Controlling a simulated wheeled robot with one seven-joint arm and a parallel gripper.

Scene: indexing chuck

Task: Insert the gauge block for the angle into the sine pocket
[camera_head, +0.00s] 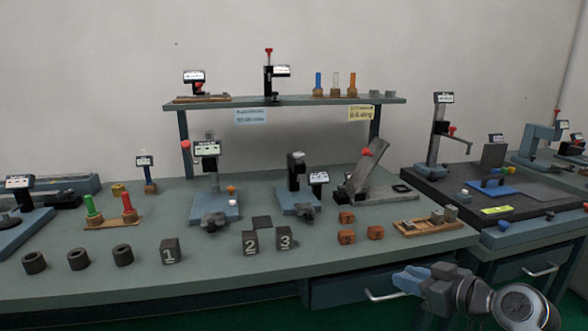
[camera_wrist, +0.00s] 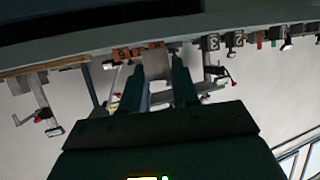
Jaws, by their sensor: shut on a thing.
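My gripper (camera_wrist: 157,84) is shut on a grey gauge block (camera_wrist: 156,64), which shows between the two fingertips in the wrist view. In the head view my gripper (camera_head: 408,280) is at the lower right, in front of the bench's front edge; the held block is not clearly visible there. The sine fixture (camera_head: 368,172), a tilted grey plate with a red knob on a flat base, stands at the bench's right rear. The gripper is apart from it, nearer the camera. I cannot make out the pocket. A wooden tray (camera_head: 416,231) with grey blocks (camera_head: 438,217) lies at the right front.
Orange-brown blocks (camera_head: 347,237) lie left of the tray. Dark blocks numbered 1 (camera_head: 170,252), 2 (camera_head: 250,243) and 3 (camera_head: 285,238) stand along the front. Gauge stands (camera_head: 299,185) are left of the sine fixture. A dark surface plate (camera_head: 480,200) is on the right bench.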

